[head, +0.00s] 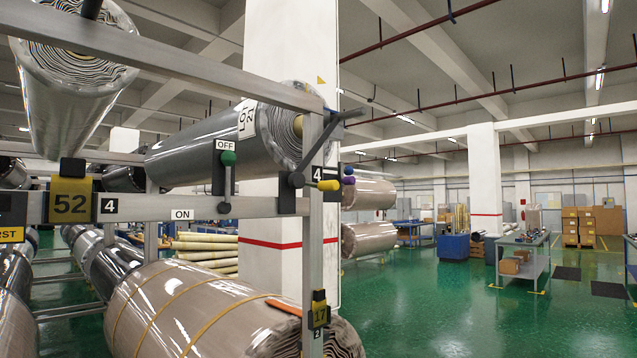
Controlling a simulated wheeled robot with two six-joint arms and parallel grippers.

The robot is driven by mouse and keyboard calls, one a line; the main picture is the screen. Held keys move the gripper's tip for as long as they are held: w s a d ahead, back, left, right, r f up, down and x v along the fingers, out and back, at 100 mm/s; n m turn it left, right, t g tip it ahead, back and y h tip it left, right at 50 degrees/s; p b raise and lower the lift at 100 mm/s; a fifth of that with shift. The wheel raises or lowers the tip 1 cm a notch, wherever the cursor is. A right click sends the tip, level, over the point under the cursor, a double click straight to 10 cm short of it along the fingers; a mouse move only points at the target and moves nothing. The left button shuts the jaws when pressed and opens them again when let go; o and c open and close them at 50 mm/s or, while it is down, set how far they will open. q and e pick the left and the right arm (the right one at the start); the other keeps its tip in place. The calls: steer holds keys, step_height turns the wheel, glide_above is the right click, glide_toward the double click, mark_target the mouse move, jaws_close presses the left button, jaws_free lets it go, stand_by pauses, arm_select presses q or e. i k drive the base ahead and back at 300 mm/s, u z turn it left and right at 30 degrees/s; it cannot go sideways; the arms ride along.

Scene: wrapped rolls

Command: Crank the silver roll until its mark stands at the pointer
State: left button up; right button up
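A grey-silver wrapped roll (190,150) lies in the middle tier of a metal rack, its layered end facing right. I cannot make out the roll's mark for certain. Neither of my grippers is in view.
Another shiny roll (75,85) lies upper left, and a large beige roll (190,305) lies below. A green-knobbed lever (228,160) stands between OFF and ON plates. The rack's post (313,250) and rails stand in front. Green floor (430,310) is open at right.

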mark_target(297, 180)
steer(key=z, duration=0.95)
steer(key=i, duration=0.7)
steer(key=u, duration=0.6)
steer(key=i, duration=0.8)
steer(key=u, duration=0.65)
